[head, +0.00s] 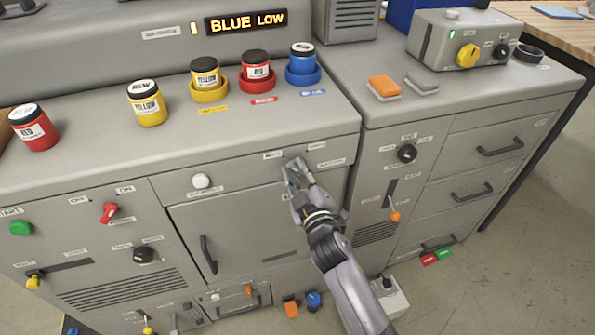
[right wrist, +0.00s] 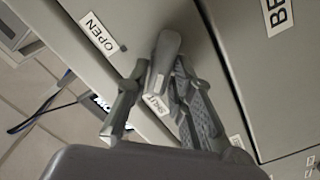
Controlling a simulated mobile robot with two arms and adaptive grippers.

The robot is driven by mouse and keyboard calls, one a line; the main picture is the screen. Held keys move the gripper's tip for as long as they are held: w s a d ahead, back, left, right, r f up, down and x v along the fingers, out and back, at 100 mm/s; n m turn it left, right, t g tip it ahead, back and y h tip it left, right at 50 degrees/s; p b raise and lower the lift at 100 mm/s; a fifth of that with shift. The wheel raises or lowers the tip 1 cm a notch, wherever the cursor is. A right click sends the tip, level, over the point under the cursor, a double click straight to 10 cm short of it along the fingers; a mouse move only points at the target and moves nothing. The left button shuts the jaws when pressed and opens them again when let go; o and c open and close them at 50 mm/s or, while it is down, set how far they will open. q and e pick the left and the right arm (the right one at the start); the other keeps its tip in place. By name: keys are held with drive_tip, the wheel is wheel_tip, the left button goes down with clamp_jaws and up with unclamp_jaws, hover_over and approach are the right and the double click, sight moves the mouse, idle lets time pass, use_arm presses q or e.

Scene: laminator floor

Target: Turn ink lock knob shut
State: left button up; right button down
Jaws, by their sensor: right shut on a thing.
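My right gripper (head: 294,172) is at the front panel of the grey machine, just under its top edge. In the right wrist view its two fingers (right wrist: 158,76) are on either side of a grey lever-like knob (right wrist: 167,50) and shut on it. An OPEN label (right wrist: 98,34) is up and left of the knob, and a SHUT label (right wrist: 157,104) shows between the fingers. In the head view the fingers mostly cover the knob. The display (head: 246,22) reads BLUE LOW. My left gripper is not in view.
Yellow (head: 205,80), red (head: 257,72) and blue (head: 302,60) ink jars stand in coloured rings on the top. Loose yellow (head: 147,103) and red (head: 34,127) jars stand further left. A black knob (head: 407,153) and drawer handles (head: 500,145) are to the right.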

idle(0.5)
drive_tip(key=c, duration=1.5)
unclamp_jaws()
drive_tip(key=v, duration=1.2)
drive_tip(key=shift+f, duration=0.1)
drive_tip(key=s+d+f+m+g+h, duration=0.1)
drive_tip(key=s+d+f+g, duration=0.15)
drive_tip(key=f, duration=0.85)
drive_tip(key=s+d+f+m+g+h, duration=0.1)
drive_tip(key=s+d+f+m+g, duration=0.2)
drive_tip(key=f, duration=0.8)
drive_tip(key=s+d+f+g+h, duration=0.15)
drive_tip(key=s+f, duration=0.25)
drive_tip(key=f, duration=0.8)
drive_tip(key=s+d+f+m+g, duration=0.2)
drive_tip(key=s+f, duration=0.4)
drive_tip(key=s, duration=0.4)
drive_tip(key=s+d+f+m+g+h, duration=0.1)
drive_tip(key=s+d+f+m+g, duration=0.1)
drive_tip(key=s+d+f+g, duration=0.2)
drive_tip(key=s+d+f+m+g+h, duration=0.1)
drive_tip(key=s+d+f, duration=0.6)
drive_tip(key=s, duration=1.1)
drive_tip(key=shift+d+f+m+g, duration=0.15)
drive_tip(key=shift+f+m+g, duration=0.15)
drive_tip(key=shift+f+g, duration=0.45)
drive_tip(key=shift+d+f+m+g, duration=0.2)
drive_tip(key=shift+f+m+g, duration=0.15)
drive_tip(key=shift+f, duration=0.65)
